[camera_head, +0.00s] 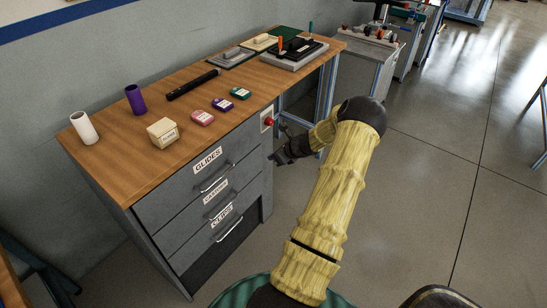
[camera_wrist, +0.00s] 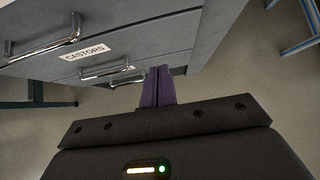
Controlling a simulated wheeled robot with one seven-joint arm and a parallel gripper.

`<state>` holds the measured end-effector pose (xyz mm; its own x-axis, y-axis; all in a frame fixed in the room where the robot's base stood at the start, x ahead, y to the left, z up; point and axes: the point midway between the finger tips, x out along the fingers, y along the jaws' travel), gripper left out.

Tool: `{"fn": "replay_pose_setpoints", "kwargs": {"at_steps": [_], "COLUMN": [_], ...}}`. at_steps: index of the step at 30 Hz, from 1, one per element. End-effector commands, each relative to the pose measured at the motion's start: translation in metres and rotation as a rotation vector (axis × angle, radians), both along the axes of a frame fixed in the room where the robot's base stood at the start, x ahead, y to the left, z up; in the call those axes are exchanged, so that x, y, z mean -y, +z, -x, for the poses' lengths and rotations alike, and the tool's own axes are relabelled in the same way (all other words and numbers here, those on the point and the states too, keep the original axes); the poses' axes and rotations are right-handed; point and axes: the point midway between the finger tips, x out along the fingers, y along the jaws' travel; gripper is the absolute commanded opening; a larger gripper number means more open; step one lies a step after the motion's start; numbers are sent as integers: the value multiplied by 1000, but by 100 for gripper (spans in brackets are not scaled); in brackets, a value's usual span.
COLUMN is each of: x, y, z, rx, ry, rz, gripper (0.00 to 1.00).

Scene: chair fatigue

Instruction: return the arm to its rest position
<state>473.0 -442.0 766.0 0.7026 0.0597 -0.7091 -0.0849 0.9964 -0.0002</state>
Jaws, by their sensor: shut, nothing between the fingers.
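My gripper (camera_head: 278,158) is at the right front edge of the grey drawer cabinet in the head view, beside the drawer fronts and below the wooden top. In the wrist view its two purple fingers (camera_wrist: 157,87) are pressed together with nothing between them. They point toward the drawer fronts, near the handle under the CASTORS label (camera_wrist: 85,53). I cannot tell whether they touch the cabinet. My arm, in a yellow sleeve, is bent at the elbow and reaches out over the floor.
The cabinet (camera_head: 168,217) has drawers with bar handles, all seemingly closed. A red button (camera_head: 269,122) is near my gripper.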

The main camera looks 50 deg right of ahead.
Motion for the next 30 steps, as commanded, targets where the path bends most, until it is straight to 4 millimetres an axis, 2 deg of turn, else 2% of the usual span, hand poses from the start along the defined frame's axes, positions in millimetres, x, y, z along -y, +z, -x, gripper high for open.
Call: {"fn": "replay_pose_setpoints", "kwargs": {"at_steps": [11,14,16,20,24,30], "x": [2,-3,-15,-58,-123,-210], "y": [0,4,11,36,70,118], "z": [2,-1,-7,-23,-36,-36], "rx": [-1,-6,-18,-61,-114,-158], "ry": [-4,20,75,275,581,1022], "rz": [0,13,43,151,315,552], "gripper": [0,0,0,0,0,0]}}
